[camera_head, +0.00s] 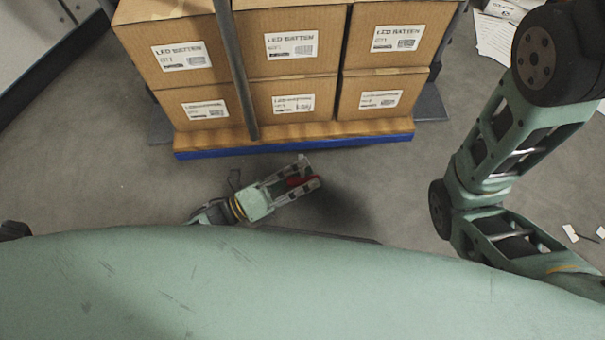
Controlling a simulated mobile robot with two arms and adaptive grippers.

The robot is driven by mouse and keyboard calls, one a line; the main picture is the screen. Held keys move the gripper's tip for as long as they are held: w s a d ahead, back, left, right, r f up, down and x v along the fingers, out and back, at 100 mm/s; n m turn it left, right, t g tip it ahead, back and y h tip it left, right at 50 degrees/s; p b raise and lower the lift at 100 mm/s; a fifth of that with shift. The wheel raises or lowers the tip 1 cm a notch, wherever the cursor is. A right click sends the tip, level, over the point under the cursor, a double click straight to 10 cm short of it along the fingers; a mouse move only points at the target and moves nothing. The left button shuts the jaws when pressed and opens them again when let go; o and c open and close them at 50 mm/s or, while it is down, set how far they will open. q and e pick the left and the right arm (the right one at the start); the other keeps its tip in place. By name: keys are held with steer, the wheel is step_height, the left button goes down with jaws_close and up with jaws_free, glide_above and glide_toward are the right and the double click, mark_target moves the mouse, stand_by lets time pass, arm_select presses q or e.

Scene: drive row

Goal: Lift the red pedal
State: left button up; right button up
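A small red part, which looks like the red pedal (299,182), shows between the fingers of my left gripper (311,171). It lies closer to the lower finger, and part of it is hidden by the gripper. The gripper's two fingers are spread apart and point right, low over the floor in front of the stacked boxes. I cannot tell whether a finger touches the pedal. My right arm hangs at the right side, and its gripper is out of view.
Cardboard boxes (290,45) stand stacked on a wooden base with a blue front edge (300,147), just beyond my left gripper. A grey metal post (233,70) rises before them. Papers (494,35) lie at the upper right, and scraps (571,233) lie lower right. Grey floor is clear at left.

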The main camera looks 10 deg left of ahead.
arm_select(q)
steer(key=shift+d, duration=0.1)
steer(key=shift+c, duration=0.3)
jaws_close()
